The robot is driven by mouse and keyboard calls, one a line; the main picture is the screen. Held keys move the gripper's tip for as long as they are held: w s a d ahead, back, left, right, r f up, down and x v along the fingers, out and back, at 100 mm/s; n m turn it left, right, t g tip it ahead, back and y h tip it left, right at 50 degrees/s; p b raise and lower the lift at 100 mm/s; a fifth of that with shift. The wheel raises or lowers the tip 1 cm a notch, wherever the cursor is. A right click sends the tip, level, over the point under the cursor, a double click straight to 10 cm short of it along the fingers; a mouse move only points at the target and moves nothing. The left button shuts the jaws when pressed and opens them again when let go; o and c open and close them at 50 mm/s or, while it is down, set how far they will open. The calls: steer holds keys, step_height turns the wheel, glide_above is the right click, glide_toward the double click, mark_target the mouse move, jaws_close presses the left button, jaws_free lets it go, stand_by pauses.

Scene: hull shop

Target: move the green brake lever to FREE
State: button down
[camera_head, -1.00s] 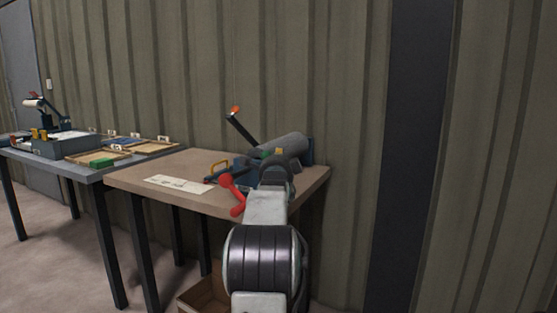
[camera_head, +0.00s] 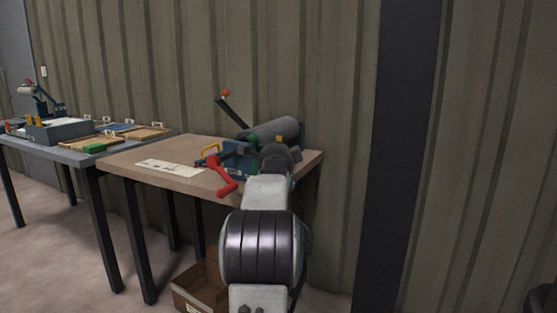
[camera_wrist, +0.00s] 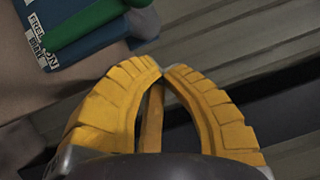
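The green brake lever (camera_wrist: 90,25) shows at the upper left of the wrist view, against a blue housing (camera_wrist: 100,52). A white label (camera_wrist: 42,45) beside it shows letters like FREE, ON and BRAKE; I cannot tell exactly where the lever sits against it. In the head view a small part of the green lever (camera_head: 254,143) shows on the winch, mostly hidden by my arm. My gripper (camera_wrist: 160,70) has yellow ribbed fingers whose tips meet, with nothing seen held. It is apart from the lever, to its lower right in the wrist view.
The winch's grey drum (camera_head: 275,130), red crank (camera_head: 222,176) and orange-knobbed black lever (camera_head: 232,110) are close by on the brown table (camera_head: 130,157). A card (camera_head: 168,168) lies there. A grey table (camera_head: 75,158) with trays stands left. An open box (camera_head: 195,290) is below; a corrugated wall is behind.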

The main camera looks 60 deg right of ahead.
steer(key=v, duration=0.8)
stand_by(0.8)
